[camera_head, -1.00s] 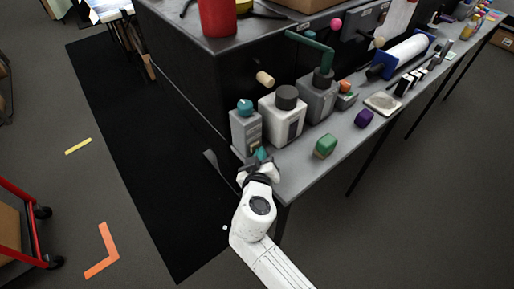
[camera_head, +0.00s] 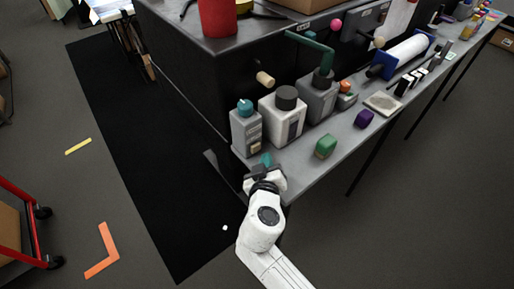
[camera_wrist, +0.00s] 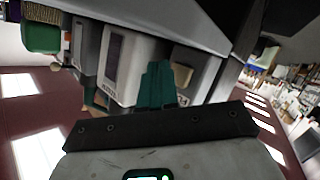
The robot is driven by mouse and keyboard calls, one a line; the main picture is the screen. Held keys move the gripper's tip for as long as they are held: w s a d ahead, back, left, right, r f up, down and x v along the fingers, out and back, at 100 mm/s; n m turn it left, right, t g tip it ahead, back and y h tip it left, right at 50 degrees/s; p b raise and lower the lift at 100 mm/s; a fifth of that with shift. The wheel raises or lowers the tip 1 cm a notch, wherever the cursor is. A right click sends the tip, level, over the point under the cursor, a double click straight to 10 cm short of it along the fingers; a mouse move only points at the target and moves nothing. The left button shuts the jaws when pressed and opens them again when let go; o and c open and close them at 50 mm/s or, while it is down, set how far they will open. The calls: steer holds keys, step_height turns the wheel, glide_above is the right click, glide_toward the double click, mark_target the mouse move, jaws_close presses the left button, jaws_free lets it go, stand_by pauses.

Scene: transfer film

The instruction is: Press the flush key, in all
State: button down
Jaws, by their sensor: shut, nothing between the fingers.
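A beige key (camera_head: 256,147) is on the front of the small grey box (camera_head: 245,128) with a teal cap, at the near left end of the bench. I take it for the flush key; no label on it can be read. My gripper (camera_head: 266,159) has teal fingertips, shut and empty, just in front and to the right of the key in the head view. In the wrist view the teal fingers (camera_wrist: 158,84) stand beside the beige key (camera_wrist: 182,75), which shows to their right. Whether they touch the box cannot be told.
A white box (camera_head: 283,120) with a dark cap stands right beside the grey box. A green block (camera_head: 325,146) and a purple block (camera_head: 364,119) lie along the front of the bench (camera_head: 300,170).

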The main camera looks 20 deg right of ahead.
steer(key=shift+s+d, duration=0.2)
steer(key=shift+s, duration=0.45)
steer(key=shift+s+d, duration=0.25)
steer(key=shift+s, duration=0.45)
steer(key=shift+s+d, duration=0.2)
steer(key=shift+s, duration=0.45)
